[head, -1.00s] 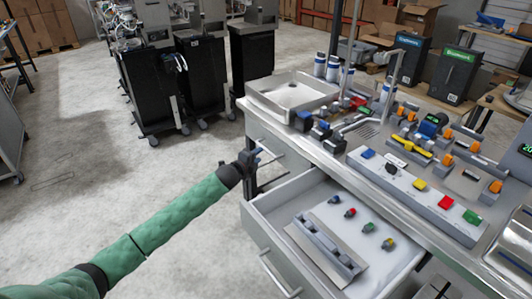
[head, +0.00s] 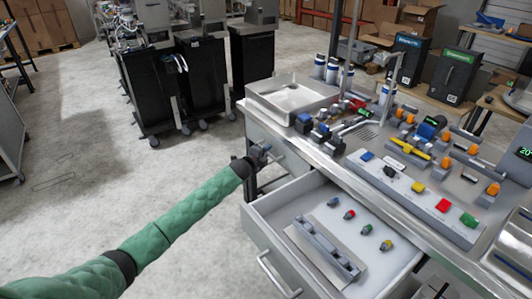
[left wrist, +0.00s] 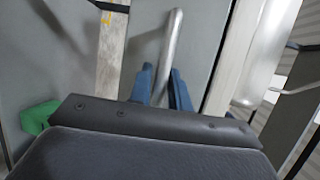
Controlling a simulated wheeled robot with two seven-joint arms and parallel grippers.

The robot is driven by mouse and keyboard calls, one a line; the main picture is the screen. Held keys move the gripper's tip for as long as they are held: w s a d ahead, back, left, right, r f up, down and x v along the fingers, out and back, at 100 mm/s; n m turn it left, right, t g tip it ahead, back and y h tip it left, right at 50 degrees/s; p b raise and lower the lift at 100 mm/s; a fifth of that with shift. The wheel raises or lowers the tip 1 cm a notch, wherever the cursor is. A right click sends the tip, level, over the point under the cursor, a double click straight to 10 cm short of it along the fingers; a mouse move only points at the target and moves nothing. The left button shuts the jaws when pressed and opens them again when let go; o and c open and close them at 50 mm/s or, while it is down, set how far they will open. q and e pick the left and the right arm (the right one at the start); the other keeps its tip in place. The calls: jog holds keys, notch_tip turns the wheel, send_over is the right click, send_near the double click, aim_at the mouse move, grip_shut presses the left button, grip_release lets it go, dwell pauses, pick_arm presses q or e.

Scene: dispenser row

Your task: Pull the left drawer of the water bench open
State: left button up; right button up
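The water bench (head: 335,165) stands at the right in the head view. Its left drawer (head: 284,147) is shut, with a grey front under the bench's far left part. My left gripper (head: 264,152) is at that drawer's handle. In the left wrist view the metal bar handle (left wrist: 170,50) runs between my two blue fingertips (left wrist: 163,88). The fingers stand apart on either side of the bar, with a small gap showing. The drawer front (left wrist: 210,45) fills much of that view behind them. My right gripper is not in view.
A nearer drawer (head: 262,210) of the bench stands open beside my left arm, with several small coloured fittings and a grey rack inside. Black bins (head: 200,75) stand at the back left. The floor (head: 90,190) left of the bench is clear.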

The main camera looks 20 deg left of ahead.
pick_arm(q)
grip_shut()
